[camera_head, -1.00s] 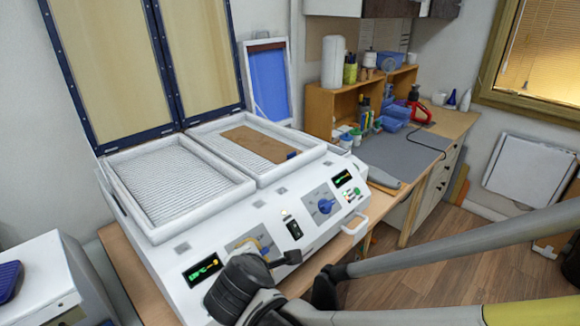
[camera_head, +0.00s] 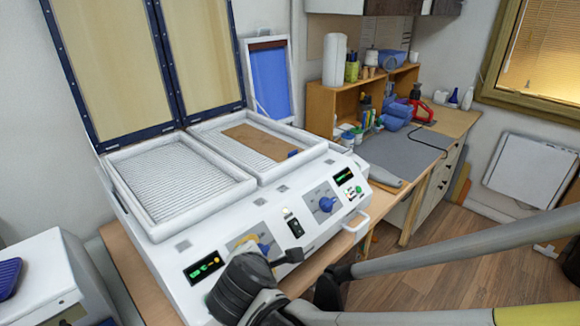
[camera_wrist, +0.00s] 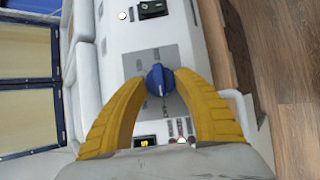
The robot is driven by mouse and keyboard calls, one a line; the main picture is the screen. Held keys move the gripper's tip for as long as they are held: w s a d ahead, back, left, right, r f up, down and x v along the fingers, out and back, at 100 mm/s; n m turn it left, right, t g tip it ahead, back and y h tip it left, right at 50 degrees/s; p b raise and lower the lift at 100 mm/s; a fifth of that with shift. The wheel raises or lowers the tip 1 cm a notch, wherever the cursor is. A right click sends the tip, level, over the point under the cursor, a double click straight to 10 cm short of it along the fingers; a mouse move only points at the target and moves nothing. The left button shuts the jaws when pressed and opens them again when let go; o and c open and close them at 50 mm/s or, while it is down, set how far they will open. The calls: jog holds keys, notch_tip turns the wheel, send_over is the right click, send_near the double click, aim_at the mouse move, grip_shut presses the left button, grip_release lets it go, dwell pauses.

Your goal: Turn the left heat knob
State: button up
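The left heat knob is blue and sits on a grey square plate on the white machine's sloping front. In the wrist view the left heat knob (camera_wrist: 158,80) is between the two yellow fingertips of my gripper (camera_wrist: 160,78). The tips appear to touch its two sides. In the head view only a small blue part of the left heat knob (camera_head: 264,249) shows; my gripper (camera_head: 255,243) and wrist hide most of it. The left display (camera_head: 204,267) is lit green, just left of my gripper.
The right blue knob (camera_head: 326,204) and right display (camera_head: 344,175) are farther along the panel, past a black switch (camera_head: 296,229). A handle (camera_head: 356,222) sticks out at the panel's right end. Two mesh trays lie on top, one holding a brown sheet (camera_head: 258,143). The lid stands open behind.

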jog(key=v, duration=1.1)
jog(key=shift+s+r, duration=0.25)
jog(key=shift+s, duration=0.1)
jog(key=shift+d, duration=0.1)
jog(key=d+f+m+g+b, duration=0.1)
jog(key=d+f+m+b, duration=0.2)
jog(key=d+m, duration=0.5)
jog(key=s+d+f+m+g+b, duration=0.1)
jog(key=d+f+m+b, duration=0.2)
jog(key=d+m, duration=0.6)
jog(key=d+f+m+g+h+b, duration=0.1)
jog(key=d+f+m+b, duration=0.2)
jog(key=d, duration=0.9)
notch_tip(320, 180, down, 4)
jog(key=m, duration=0.5)
jog(key=shift+s+r+m, duration=0.2)
jog(key=shift+s+m, duration=0.05)
jog(key=shift+m, duration=0.05)
